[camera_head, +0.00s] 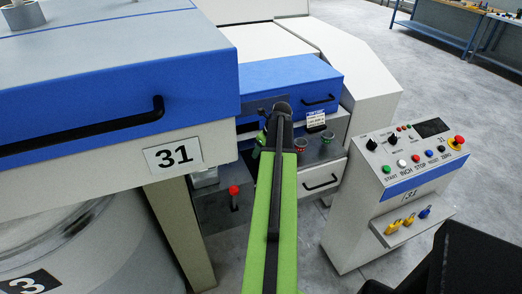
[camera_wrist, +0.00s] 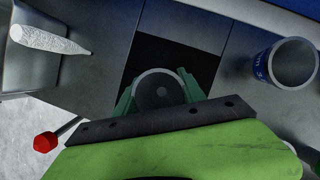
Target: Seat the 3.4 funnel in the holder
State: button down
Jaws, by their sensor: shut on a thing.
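My gripper (camera_wrist: 158,86) is shut on a round grey piece, which I take to be the funnel (camera_wrist: 161,93). In the head view my arm hides the funnel and most of my gripper.
A blue-marked hollow cup (camera_wrist: 290,65) stands right of the recess; a white tapered sliver (camera_wrist: 50,40) lies left. A red knob (camera_wrist: 45,142) is at lower left. The machine's blue cover (camera_head: 290,82) rises behind, and a control console (camera_head: 400,165) stands at right.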

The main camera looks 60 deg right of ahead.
notch_tip(320, 180, down, 2)
jog(key=shift+s+a+f+b, duration=0.1)
jog(key=shift+b, duration=0.75)
jog(key=shift+s+a+f+b, duration=0.25)
jog(key=shift+s+a+b, duration=0.15)
jog(key=shift+b, duration=0.35)
jog(key=c, duration=0.8)
grip_release()
jog(key=shift+a, duration=0.1)
jog(key=shift+o, duration=0.9)
jog(key=shift+r, duration=0.1)
jog(key=shift+r+p, duration=0.35)
jog(key=shift+p, duration=0.2)
jog(key=p+v, duration=1.6)
jog(key=v, duration=0.1)
jog(key=shift+r+t+h, duration=0.3)
